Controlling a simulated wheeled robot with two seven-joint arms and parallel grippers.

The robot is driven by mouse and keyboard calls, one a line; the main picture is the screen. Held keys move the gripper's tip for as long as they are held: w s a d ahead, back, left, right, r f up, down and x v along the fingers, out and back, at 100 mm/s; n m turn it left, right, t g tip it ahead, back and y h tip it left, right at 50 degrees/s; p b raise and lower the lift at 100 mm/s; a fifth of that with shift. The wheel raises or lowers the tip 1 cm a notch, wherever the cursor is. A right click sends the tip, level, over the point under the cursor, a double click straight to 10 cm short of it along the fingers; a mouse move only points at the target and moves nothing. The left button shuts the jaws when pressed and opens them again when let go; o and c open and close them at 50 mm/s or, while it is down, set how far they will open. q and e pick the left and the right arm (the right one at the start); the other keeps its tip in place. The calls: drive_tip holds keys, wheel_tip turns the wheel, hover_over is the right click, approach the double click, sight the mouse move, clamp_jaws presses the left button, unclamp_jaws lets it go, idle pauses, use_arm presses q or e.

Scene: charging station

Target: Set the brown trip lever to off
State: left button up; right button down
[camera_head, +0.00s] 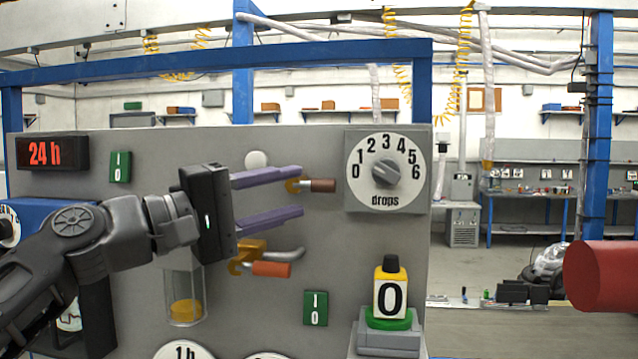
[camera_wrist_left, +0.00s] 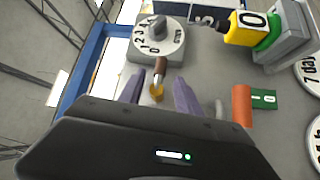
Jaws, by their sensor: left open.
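The brown trip lever (camera_head: 322,185) sticks out to the right from a yellow mount on the grey panel (camera_head: 330,240), left of the drops dial (camera_head: 385,174). In the left wrist view the brown lever (camera_wrist_left: 160,66) lies between and just beyond the purple fingers. My left gripper (camera_head: 300,192) is open and empty, its two purple fingers pointing right, the upper one close to the lever's yellow mount. It also shows in the left wrist view (camera_wrist_left: 157,88). I cannot tell whether a finger touches the lever. My right gripper is not in view.
An orange lever (camera_head: 271,269) with a yellow mount sits just below my left gripper. A yellow bottle marked 0 (camera_head: 390,290) stands on a green and grey base at lower right. Green switches (camera_head: 316,308) and a glass cylinder (camera_head: 185,295) are on the panel. A red cylinder (camera_head: 605,276) shows at far right.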

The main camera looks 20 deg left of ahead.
sight(310, 188)
use_arm(q)
drive_tip(key=p+x, duration=0.1)
drive_tip(key=x, duration=0.5)
drive_tip(key=shift+s, duration=0.1)
drive_tip(key=shift+c, duration=0.5)
clamp_jaws()
idle(0.7)
